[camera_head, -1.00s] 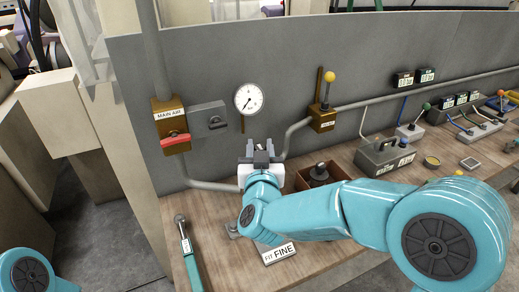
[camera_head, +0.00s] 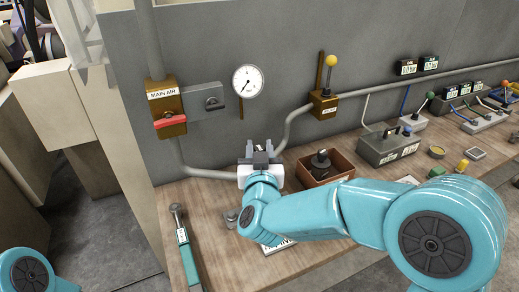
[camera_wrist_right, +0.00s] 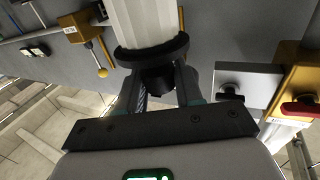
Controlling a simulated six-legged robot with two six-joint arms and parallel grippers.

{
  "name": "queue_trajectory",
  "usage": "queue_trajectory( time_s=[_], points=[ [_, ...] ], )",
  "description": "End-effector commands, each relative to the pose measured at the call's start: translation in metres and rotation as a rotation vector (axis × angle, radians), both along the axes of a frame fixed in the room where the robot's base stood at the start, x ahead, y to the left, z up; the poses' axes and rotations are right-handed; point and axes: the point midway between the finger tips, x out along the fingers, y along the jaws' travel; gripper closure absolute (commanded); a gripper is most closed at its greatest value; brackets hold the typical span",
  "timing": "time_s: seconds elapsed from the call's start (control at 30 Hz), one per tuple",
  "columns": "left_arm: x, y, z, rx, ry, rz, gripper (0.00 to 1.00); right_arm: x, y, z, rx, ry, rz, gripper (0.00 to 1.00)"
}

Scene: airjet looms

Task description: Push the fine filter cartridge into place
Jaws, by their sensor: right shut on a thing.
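My right gripper (camera_head: 260,158) is in front of the grey panel, above the bench and below the round gauge. In the right wrist view its two fingers (camera_wrist_right: 158,88) are shut on the black knob (camera_wrist_right: 156,78) of what looks like the fine filter cartridge. Above the knob are a wide black collar (camera_wrist_right: 151,50) and a white cylinder (camera_wrist_right: 143,20) that runs out of the top of the picture. The cylinder's far end is not visible. In the head view the gripper and arm hide the cartridge. My left gripper is out of view.
A brown box (camera_head: 343,160) with a dark knobbed part (camera_head: 320,162) stands just right of the gripper. A label reading FINE (camera_head: 278,247) lies partly under my arm. The red main air handle (camera_head: 170,121), gauge (camera_head: 247,81) and pipes are on the panel. A green-handled tool (camera_head: 186,245) lies left.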

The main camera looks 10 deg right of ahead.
Motion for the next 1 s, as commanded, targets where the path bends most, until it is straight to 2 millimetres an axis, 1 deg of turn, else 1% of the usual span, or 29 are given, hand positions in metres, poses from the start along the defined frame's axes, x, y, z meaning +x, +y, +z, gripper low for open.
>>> queue_trajectory(
  time_s=[0.27, 1.0],
  points=[
    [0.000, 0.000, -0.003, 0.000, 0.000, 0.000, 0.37, 0.000, 0.000, -0.003, 0.000, -0.001, 0.000, 0.99],
    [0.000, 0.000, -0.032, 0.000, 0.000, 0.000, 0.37, 0.000, 0.000, -0.033, 0.000, -0.001, 0.000, 0.99]
  ],
)
